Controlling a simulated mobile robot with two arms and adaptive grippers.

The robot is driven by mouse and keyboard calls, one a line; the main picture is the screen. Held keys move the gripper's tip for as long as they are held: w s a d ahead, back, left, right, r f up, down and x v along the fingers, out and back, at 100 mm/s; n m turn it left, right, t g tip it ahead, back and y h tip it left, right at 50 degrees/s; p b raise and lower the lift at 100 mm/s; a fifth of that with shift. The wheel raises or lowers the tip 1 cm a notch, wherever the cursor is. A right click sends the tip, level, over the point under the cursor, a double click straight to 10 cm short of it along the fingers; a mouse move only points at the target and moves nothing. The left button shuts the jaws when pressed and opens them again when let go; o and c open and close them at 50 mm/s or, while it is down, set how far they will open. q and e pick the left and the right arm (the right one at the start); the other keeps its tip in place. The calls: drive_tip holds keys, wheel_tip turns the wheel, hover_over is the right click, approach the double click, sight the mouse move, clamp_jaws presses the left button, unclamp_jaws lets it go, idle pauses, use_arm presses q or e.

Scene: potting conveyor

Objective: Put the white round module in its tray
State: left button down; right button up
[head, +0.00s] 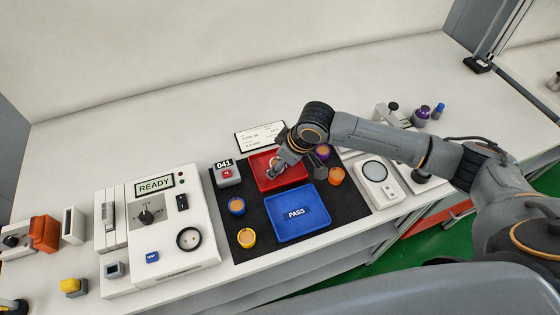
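The red tray (295,178) lies on the black mat, and the blue tray (285,228) marked PASS lies just in front of it. My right gripper (274,171) reaches down from the right over the left part of the red tray. Its fingers are small and partly hidden by the wrist, so I cannot tell whether they are open or shut. A small pale shape shows at the fingertips, but I cannot make out whether it is the white round module. No white round module shows clearly elsewhere. My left gripper is not in view.
A grey 041 box (227,173) and a white READY tester (165,235) stand left. A white scale-like device (376,182) stands right.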

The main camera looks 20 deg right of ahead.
drive_tip(key=shift+r, duration=0.1)
drive_tip(key=v, duration=1.2)
drive_tip(key=shift+b, duration=0.35)
